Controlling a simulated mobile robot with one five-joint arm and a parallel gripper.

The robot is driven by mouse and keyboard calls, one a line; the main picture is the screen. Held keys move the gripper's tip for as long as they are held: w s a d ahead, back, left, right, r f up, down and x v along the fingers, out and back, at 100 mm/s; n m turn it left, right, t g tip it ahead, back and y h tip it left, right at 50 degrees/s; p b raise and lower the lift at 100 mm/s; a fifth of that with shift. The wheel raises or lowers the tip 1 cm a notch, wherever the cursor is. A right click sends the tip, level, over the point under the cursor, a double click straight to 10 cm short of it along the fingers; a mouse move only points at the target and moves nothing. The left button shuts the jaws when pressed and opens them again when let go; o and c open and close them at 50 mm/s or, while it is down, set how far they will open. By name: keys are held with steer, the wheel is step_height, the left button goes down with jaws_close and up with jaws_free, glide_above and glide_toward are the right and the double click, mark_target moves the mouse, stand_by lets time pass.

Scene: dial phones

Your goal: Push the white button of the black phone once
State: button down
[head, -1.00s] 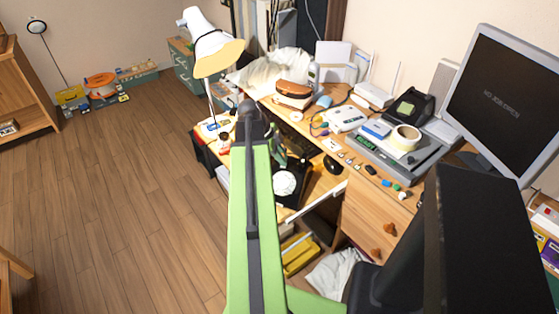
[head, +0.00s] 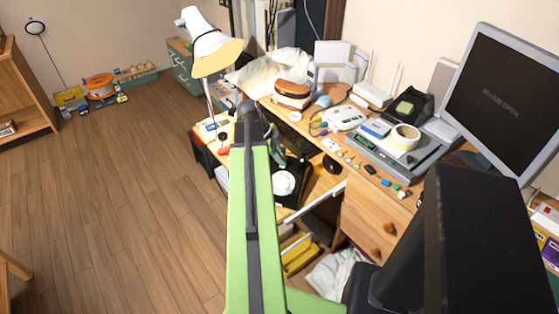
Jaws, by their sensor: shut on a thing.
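My green arm (head: 250,225) runs up the middle of the head view to a dark joint. Small green and dark parts show just right of that joint, low in front of the desk, and I cannot tell what they belong to. My gripper's fingers do not show. A black device with a greenish panel (head: 408,106) stands at the back right of the desk; I cannot tell whether it is the black phone. A dark object with a white round face (head: 284,183) sits low beside my arm, partly covered by it. No white button can be made out.
The wooden desk (head: 352,203) is crowded. It holds a brown case (head: 292,94), a white router (head: 371,95), a tape roll (head: 404,138) on a grey device, and a monitor (head: 505,100). A white lamp (head: 212,52) stands left. The wooden floor (head: 110,200) at left is clear.

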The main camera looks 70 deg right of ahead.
step_height(320, 180, up, 6)
steer(key=a+p, duration=0.2)
steer(key=p, duration=0.4)
steer(key=shift+a+r, duration=0.15)
steer(key=shift+a, duration=0.25)
